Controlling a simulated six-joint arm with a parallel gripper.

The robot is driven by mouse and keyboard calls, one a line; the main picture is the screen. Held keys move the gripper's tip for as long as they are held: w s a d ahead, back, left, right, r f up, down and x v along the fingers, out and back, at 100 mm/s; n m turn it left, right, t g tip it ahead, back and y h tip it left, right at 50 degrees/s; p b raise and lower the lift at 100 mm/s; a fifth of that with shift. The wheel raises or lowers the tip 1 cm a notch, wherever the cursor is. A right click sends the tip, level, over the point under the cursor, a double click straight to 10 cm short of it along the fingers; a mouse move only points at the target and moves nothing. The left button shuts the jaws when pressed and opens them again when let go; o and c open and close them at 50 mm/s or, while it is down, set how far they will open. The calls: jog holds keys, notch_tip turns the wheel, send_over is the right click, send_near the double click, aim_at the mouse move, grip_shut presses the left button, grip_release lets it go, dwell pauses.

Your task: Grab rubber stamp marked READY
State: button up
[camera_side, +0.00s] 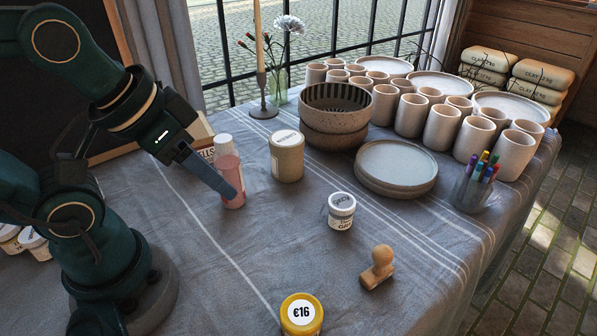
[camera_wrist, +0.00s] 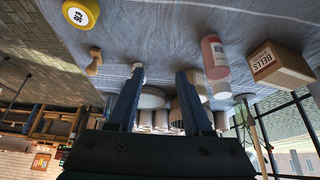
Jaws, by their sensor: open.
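A wooden rubber stamp (camera_side: 378,267) with a round knob handle stands on the cloth at the front right of the side view. No READY marking is readable on it. It also shows small in the wrist view (camera_wrist: 95,61), left of my fingers. My gripper (camera_side: 233,193) is high at the left of the stamp, well apart from it, and overlaps a pink bottle in the side view. In the wrist view my gripper (camera_wrist: 160,72) has its two fingers wide apart with nothing between them.
A yellow-lidded jar (camera_side: 301,314) stands left of the stamp, and a small white jar (camera_side: 341,211) behind it. The pink bottle (camera_side: 228,170), a beige jar (camera_side: 287,156), stacked plates (camera_side: 397,167) and a pen cup (camera_side: 470,192) stand farther back. The cloth around the stamp is clear.

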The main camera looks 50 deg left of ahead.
jog(key=o, duration=0.4)
jog(key=shift+c, duration=0.2)
